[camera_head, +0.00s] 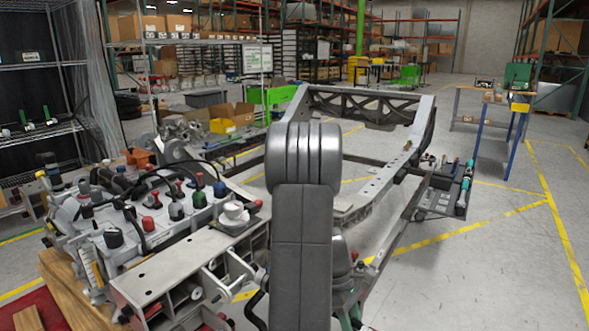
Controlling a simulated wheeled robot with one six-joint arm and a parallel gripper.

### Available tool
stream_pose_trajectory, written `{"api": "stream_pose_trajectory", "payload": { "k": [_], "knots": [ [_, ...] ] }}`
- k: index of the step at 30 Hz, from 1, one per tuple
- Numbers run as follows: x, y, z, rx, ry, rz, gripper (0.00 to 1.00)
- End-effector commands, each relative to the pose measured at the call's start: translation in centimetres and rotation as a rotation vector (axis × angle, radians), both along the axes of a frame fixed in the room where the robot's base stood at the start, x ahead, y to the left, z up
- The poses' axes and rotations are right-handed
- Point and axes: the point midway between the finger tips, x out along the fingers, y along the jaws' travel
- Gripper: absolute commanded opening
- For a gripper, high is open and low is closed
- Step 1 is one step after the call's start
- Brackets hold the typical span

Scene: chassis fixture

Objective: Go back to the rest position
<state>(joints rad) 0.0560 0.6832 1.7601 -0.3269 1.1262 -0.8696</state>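My arm rises in the middle of the head view, with its grey links and rounded joint in front of the chassis frame. My gripper cannot be made out; it is out of view or hidden behind the arm. The grey metal chassis frame (378,185) stands on the floor ahead, its long rails running away from me. My arm hides part of its near left side.
A blue-legged table (481,130) is at the right. Wire shelves (40,100) line the left. The floor (490,265) at front right is clear, with yellow lines.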

Motion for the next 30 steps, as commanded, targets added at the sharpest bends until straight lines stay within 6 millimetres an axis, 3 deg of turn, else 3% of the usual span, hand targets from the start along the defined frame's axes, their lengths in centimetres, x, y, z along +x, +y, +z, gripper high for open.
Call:
{"api": "stream_pose_trajectory", "payload": {
  "k": [6,20,26,30],
  "knots": [
    [-0.3,-0.2,-1.8,0.029,-0.019,0.000,0.37],
    [-0.3,-0.1,-1.9,0.043,-0.028,-0.001,0.37],
    [-0.1,0.3,-0.6,0.051,-0.057,-0.021,0.37],
    [0.1,1.1,1.2,0.068,-0.107,-0.061,0.37]
  ]
}}
